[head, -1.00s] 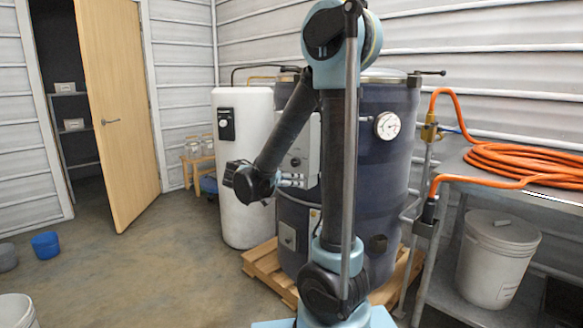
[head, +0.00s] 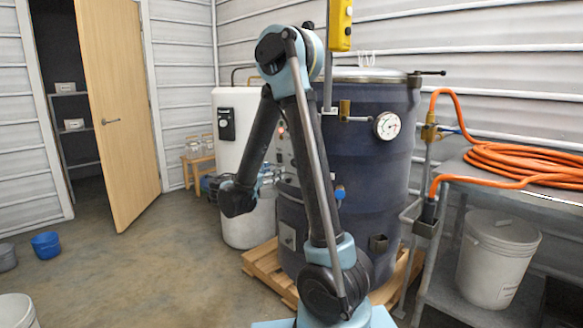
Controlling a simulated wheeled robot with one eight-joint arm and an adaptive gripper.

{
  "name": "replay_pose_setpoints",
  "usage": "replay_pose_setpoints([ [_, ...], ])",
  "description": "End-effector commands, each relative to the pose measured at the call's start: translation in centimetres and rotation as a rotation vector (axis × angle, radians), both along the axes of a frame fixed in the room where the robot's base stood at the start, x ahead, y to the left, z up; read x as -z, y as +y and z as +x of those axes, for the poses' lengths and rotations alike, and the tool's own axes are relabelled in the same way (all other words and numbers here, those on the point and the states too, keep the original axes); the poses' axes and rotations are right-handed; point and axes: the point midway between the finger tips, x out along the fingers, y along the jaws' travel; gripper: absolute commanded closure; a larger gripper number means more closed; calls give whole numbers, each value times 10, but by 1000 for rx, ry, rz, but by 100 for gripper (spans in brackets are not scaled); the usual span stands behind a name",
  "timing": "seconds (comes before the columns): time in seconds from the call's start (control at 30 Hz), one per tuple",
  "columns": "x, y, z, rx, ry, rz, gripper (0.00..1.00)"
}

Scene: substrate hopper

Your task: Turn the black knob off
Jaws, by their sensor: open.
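The grey control box (head: 284,155) is on the front of the dark blue drum (head: 365,165). Only its left strip shows, with a small orange light. My gripper (head: 268,179) points right from my dark wrist, left of the box and in front of the white tank's lower part. It looks small and its fingers are hard to make out, but they are open and hold nothing that I can see. I cannot tell its distance from the box.
The white tank (head: 230,155) stands left of the drum. The drum is on a wooden pallet (head: 260,262). A yellow pendant (head: 340,25) hangs above. A metal table (head: 480,180) with an orange hose (head: 520,160) is at right. The floor at left is mostly clear.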

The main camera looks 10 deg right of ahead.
Motion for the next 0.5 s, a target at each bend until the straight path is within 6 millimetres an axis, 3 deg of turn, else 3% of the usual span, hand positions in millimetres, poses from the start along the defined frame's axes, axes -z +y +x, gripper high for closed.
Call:
replay_pose_setpoints([
  [0.5,0,-59,52,3,1,-1,46],
])
